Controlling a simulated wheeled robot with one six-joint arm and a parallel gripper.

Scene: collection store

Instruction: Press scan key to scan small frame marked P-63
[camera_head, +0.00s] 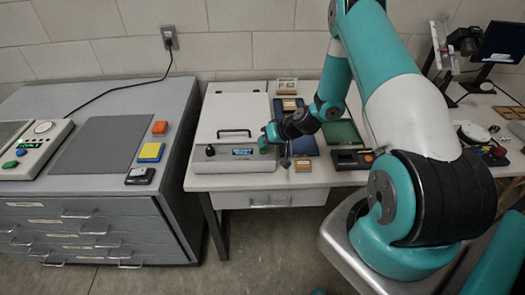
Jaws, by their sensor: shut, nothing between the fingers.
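The white scanner (232,105) stands on the table left of my arm, its handled lid down. Its front panel has a dark knob (210,151), a small lit display (243,152) and a green spot at the right, close beside my wrist, that may be the scan key (264,149). A small frame with a label (287,84) stands at the back by the wall; the label looks like P-6 and a digit I cannot read surely. I cannot tell whether anything lies inside the scanner.
Blue (305,144) and green (341,133) trays lie right of the scanner, partly behind my arm. A small wooden block (303,165) is near the table's front edge. A dark device (352,159) sits further right. A grey cabinet (100,215) with buttons on top stands at left.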

